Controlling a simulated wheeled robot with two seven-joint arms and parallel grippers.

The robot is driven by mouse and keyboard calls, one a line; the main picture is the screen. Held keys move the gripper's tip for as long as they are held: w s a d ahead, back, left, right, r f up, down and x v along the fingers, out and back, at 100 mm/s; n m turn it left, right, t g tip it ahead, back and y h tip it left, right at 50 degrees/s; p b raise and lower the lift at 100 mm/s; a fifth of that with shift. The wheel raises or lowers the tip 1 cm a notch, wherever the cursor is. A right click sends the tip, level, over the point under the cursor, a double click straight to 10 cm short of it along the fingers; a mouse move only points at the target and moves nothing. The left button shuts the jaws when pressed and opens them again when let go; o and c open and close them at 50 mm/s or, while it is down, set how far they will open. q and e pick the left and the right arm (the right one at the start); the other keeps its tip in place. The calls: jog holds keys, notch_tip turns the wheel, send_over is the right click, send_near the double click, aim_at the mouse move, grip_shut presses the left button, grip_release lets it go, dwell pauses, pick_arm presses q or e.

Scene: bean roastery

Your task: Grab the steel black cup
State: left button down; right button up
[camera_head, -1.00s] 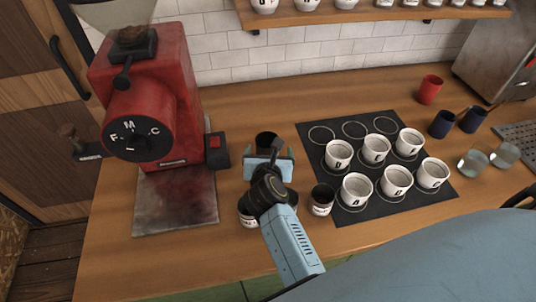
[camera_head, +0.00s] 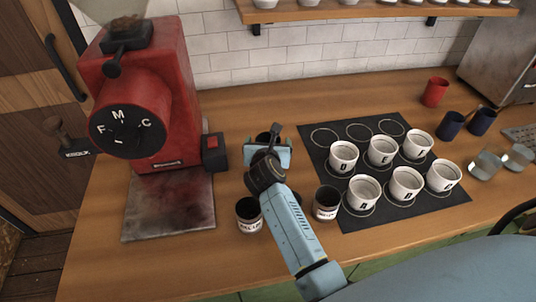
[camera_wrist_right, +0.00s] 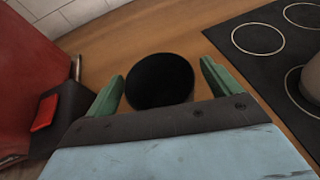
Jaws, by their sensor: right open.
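The black cup (camera_head: 263,137) stands on the wooden counter right of the red grinder. In the head view my right gripper hides most of it. In the right wrist view its dark round opening (camera_wrist_right: 160,80) lies between the two green fingers. My right gripper (camera_head: 268,148) is open around or just above the cup, with a gap showing on both sides; I cannot tell how far down the fingers reach. It also shows in the right wrist view (camera_wrist_right: 162,88). My left gripper is not in view.
Two dark labelled cups (camera_head: 249,214) (camera_head: 326,203) stand on either side of my right forearm. A black mat (camera_head: 400,212) with several white lettered cups lies to the right. The red grinder (camera_head: 150,110) stands left. A red cup (camera_head: 435,92) is farther back.

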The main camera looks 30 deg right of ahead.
jog(key=c, duration=1.1)
